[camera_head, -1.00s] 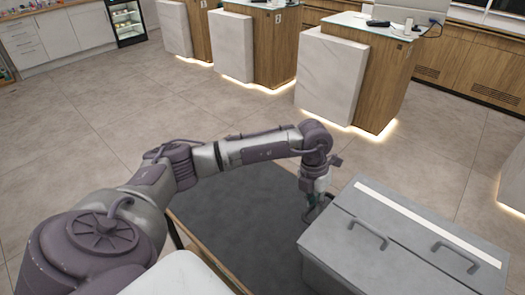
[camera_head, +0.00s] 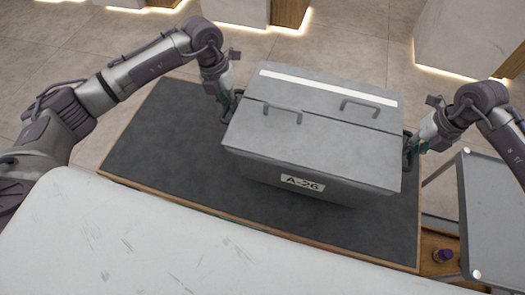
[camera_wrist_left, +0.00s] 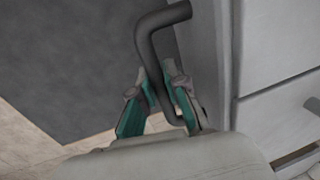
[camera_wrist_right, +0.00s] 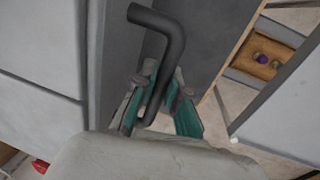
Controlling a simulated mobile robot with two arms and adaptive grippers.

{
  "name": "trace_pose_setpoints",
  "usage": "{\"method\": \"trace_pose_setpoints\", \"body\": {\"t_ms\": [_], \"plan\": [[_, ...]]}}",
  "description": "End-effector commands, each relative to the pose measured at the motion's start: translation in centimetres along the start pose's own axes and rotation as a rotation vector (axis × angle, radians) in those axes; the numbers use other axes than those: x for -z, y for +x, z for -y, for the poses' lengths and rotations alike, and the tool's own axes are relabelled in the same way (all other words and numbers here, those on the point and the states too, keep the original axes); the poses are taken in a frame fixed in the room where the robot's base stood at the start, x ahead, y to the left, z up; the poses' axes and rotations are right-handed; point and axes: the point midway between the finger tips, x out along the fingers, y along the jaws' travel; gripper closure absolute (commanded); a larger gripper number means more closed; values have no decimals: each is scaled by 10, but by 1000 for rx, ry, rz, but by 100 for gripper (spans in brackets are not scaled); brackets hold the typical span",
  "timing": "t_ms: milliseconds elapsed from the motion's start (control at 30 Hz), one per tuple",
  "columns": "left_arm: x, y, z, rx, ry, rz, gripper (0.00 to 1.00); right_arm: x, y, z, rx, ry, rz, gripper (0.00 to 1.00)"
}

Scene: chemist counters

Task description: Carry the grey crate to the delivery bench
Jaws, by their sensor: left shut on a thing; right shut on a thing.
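The grey crate (camera_head: 310,137) has a closed lid with two top handles, a white stripe and an "A-26" label on its front. It is over a dark flat top (camera_head: 165,130); I cannot tell whether it touches it. My left gripper (camera_head: 231,104) is shut on the crate's left side handle, a dark bar (camera_wrist_left: 163,20) in the left wrist view. My right gripper (camera_head: 410,146) is shut on the right side handle, which shows in the right wrist view (camera_wrist_right: 165,25). The crate looks level. I cannot identify the delivery bench.
A grey trolley (camera_head: 490,215) stands close on the right. A purple-topped bottle (camera_head: 443,256) sits low on a wooden surface beside it. Lit counters (camera_head: 465,45) stand beyond, with open tiled floor (camera_head: 330,45) between.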

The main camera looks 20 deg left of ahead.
Motion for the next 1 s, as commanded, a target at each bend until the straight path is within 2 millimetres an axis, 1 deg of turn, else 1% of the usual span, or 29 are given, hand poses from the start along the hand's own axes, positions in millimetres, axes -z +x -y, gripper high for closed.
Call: {"method": "trace_pose_setpoints", "body": {"t_ms": [33, 467, 667, 1000], "plan": [[-2, -3, 0, 1, 0, 5, 100, -2, -3, 1, 1, 2, 5, 100], [-2, 0, -1, 0, 0, 5, 100, -2, 0, 1, 0, 1, 5, 100], [-2, 6, -2, 0, -1, 5, 100, -2, 6, 2, 0, 1, 5, 100], [-2, 24, -6, 0, -1, 5, 100, -2, 24, 5, 0, 1, 5, 100]]}}
